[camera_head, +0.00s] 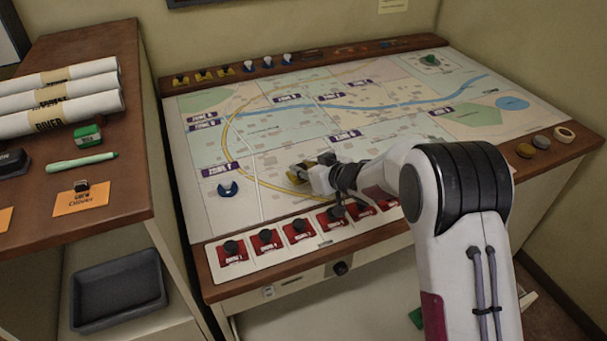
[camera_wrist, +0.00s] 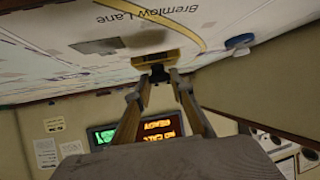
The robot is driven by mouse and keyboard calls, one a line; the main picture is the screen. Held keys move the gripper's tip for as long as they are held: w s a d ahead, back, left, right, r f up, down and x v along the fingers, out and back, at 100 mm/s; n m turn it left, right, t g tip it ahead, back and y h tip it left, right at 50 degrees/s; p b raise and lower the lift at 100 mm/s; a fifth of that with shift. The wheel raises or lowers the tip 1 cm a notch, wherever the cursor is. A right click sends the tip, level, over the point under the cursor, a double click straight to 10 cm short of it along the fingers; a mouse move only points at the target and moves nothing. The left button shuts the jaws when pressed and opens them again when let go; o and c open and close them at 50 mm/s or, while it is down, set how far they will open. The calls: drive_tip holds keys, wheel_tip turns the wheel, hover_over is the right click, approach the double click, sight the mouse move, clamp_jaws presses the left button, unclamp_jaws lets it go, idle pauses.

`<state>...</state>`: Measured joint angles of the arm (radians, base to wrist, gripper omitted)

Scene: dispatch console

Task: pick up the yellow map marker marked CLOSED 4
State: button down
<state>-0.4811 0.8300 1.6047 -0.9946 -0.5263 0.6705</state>
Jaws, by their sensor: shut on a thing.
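A yellow map marker (camera_wrist: 150,62) with a dark knob is at the fingertips of my gripper (camera_wrist: 157,78) in the wrist view. The two fingers are closed on the knob from both sides. In the head view, my gripper (camera_head: 318,178) is over the lower middle of the map (camera_head: 270,130), and a little yellow of the marker (camera_head: 303,168) shows at its tip. The marker is at or very close to the map surface; I cannot tell whether it touches. Its lettering is not readable.
Red markers (camera_head: 233,252) with black knobs stand in a row along the front edge. A blue marker (camera_head: 228,188) sits on the map left of my gripper. More yellow markers (camera_head: 204,75) and white-and-blue ones line the back rail. A green marker (camera_head: 431,60) is at the far right.

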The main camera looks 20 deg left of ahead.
drive_tip(key=shift+r, duration=3.45)
